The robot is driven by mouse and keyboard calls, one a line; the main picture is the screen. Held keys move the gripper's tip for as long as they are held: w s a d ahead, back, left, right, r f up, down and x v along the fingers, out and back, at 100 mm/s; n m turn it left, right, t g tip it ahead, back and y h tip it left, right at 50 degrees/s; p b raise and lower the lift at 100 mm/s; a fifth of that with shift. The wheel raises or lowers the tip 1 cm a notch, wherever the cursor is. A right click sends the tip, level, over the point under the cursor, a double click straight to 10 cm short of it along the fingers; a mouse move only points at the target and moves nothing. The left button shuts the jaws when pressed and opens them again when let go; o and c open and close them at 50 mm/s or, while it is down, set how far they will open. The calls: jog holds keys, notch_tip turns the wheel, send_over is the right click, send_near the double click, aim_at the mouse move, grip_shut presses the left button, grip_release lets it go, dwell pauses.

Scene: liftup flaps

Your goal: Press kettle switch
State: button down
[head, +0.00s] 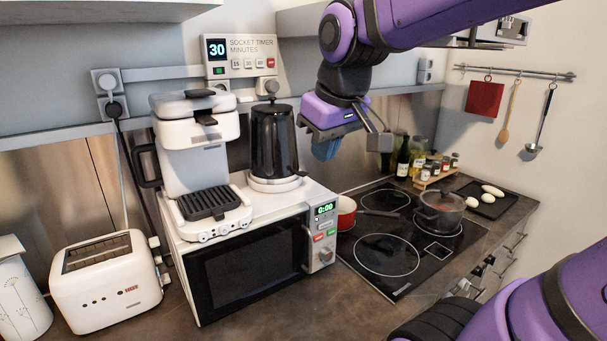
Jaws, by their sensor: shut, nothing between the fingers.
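The black kettle (265,141) stands upright on its round white base (275,182) on top of the white microwave (252,252). Its handle side faces right. I cannot make out the kettle's switch clearly at this size. My gripper (325,150) is to the right of the kettle and apart from it, with its blue fingertips pointing down. The fingers look shut together with nothing between them. My purple arm reaches in from the upper right.
A socket timer (240,57) showing 30 is on the wall behind. A toaster (106,282) sits at left.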

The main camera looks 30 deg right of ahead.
jog(key=w+d+f+n+g, duration=0.15)
jog(key=w+d, duration=0.35)
jog(key=w, duration=0.7)
jog(key=n+g, duration=0.1)
send_near(305, 174)
jog(key=shift+w+d+y, duration=0.25)
jog(key=shift+d+y, duration=0.05)
jog(key=shift+y, duration=0.1)
jog(key=shift+f, duration=0.1)
jog(key=shift+w+a+f, duration=0.1)
jog(key=shift+w+f, duration=0.05)
jog(key=shift+f, duration=1.55)
jog(key=shift+w+f, duration=0.15)
jog(key=shift+f, duration=1.5)
